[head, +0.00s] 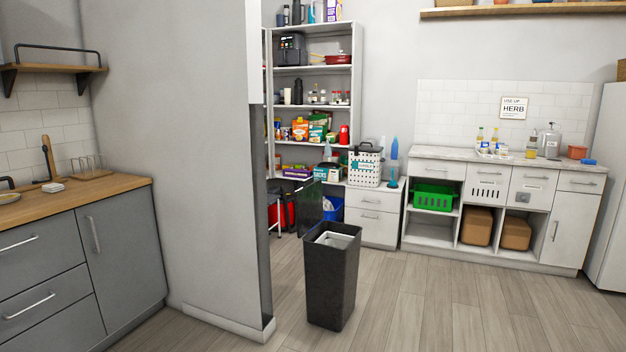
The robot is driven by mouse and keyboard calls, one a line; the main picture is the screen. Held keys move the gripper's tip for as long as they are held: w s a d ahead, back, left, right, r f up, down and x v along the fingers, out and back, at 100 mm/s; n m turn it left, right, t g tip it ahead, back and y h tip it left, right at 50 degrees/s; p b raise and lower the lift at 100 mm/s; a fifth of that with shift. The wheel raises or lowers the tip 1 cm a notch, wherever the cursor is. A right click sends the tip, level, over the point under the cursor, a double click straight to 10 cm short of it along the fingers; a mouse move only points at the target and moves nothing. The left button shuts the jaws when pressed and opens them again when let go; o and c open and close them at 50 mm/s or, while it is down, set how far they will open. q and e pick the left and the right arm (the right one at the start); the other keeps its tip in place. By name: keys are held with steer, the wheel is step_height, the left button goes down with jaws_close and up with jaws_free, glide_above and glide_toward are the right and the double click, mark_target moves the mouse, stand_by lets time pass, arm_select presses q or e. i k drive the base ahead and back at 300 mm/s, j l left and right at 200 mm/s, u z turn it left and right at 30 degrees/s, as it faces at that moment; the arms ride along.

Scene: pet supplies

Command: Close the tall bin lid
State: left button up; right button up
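A tall dark grey bin (331,285) stands upright on the wood floor, just right of the end of the partition wall. Its top is open, and a light grey inner rim or liner (335,240) shows inside. A dark panel (310,207), which looks like the bin's lid, stands raised at the back left edge of the opening. Its hinge is too small to make out. Neither of my grippers is in view.
The partition wall (200,150) stands close on the left, its end near the bin. A pantry shelf (312,70) and white drawers (373,215) are behind the bin. A white counter (430,155) is at the back right. The floor (450,310) in front and right is clear.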

mark_target(308, 198)
steer(key=i+z, duration=0.25)
steer(key=i, duration=2.9)
steer(key=i+u, duration=0.15)
steer(key=i, duration=0.7)
steer(key=i+l+u, duration=0.1)
steer(key=i, duration=0.75)
steer(key=l, duration=0.1)
